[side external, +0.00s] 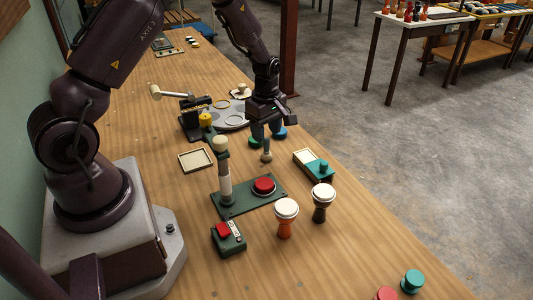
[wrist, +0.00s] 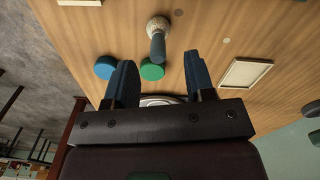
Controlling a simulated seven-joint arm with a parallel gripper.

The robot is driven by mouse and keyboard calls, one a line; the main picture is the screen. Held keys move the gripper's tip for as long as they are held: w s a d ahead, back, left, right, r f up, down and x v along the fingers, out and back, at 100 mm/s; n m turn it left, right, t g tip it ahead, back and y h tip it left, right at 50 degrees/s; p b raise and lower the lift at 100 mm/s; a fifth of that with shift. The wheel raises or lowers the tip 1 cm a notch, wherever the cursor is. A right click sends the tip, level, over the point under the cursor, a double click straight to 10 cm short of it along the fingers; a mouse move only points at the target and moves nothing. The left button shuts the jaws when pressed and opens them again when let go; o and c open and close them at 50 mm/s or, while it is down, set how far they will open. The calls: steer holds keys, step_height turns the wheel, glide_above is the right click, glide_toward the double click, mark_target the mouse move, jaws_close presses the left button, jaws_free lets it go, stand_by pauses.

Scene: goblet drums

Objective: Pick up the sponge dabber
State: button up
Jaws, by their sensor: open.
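The sponge dabber (side external: 266,156) has a beige round head and a grey-blue handle. It appears to stand head down on the table with its handle up. In the wrist view the dabber (wrist: 158,27) is at top centre, its handle pointing toward my gripper. My gripper (side external: 266,131) is open and empty, pointing down over the dabber. In the wrist view the two blue fingers of my gripper (wrist: 160,72) are spread wide. The handle lies a little beyond the fingertips, between their lines, and I see no contact.
A green disc (wrist: 152,70) and a blue disc (wrist: 105,67) lie close to the dabber. A cream square tray (side external: 195,160) lies to its left. A green base with a red button (side external: 264,186), a teal-ended box (side external: 313,165) and two goblet drums (side external: 286,216) (side external: 322,201) stand nearer the camera.

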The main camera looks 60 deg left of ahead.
mark_target(266, 138)
steer(key=shift+w+a+f, duration=0.1)
steer(key=shift+f, duration=1.45)
steer(key=shift+a+f, duration=0.1)
steer(key=shift+f, duration=1.4)
steer(key=c, duration=0.9)
